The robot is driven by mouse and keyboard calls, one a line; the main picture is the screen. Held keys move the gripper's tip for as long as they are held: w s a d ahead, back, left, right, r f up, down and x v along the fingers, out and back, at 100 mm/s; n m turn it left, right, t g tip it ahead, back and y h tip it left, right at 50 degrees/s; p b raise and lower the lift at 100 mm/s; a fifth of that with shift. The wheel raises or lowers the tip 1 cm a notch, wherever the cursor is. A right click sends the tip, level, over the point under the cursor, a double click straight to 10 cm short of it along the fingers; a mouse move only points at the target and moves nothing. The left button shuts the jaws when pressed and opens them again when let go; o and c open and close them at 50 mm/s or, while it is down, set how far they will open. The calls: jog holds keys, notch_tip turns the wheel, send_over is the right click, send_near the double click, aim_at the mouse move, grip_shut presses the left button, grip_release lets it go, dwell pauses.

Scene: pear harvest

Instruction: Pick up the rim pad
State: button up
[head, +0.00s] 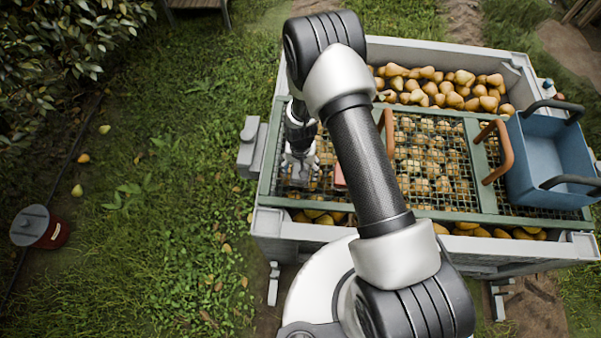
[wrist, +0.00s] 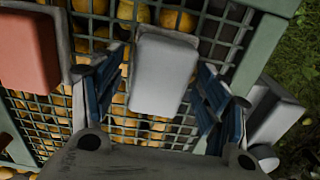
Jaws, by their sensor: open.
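A pale grey block (wrist: 163,72), which looks like the rim pad, sits over the wire mesh between my fingers in the wrist view. My gripper (wrist: 160,85) is open, with one blue-padded finger on each side of the block and gaps between. In the head view my gripper (head: 300,172) points down over the left end of the mesh lid, and the block cannot be made out clearly there. A red block (wrist: 27,50) lies on the left in the wrist view; a bit of it (head: 339,175) shows beside my arm in the head view.
The green-framed mesh lid (head: 470,217) covers part of a grey bin (head: 440,48) full of pears. It has brown handles (head: 497,150). A blue basket (head: 545,150) stands on the right. A grey fixture (head: 251,148) sits at the bin's left edge. Grass lies left.

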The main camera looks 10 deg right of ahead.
jog(key=shift+c, duration=0.5)
jog(key=c, duration=1.1)
jog(key=shift+o, duration=0.2)
jog(key=shift+r, duration=0.15)
notch_tip(320, 180, up, 20)
jog(key=p, duration=0.6)
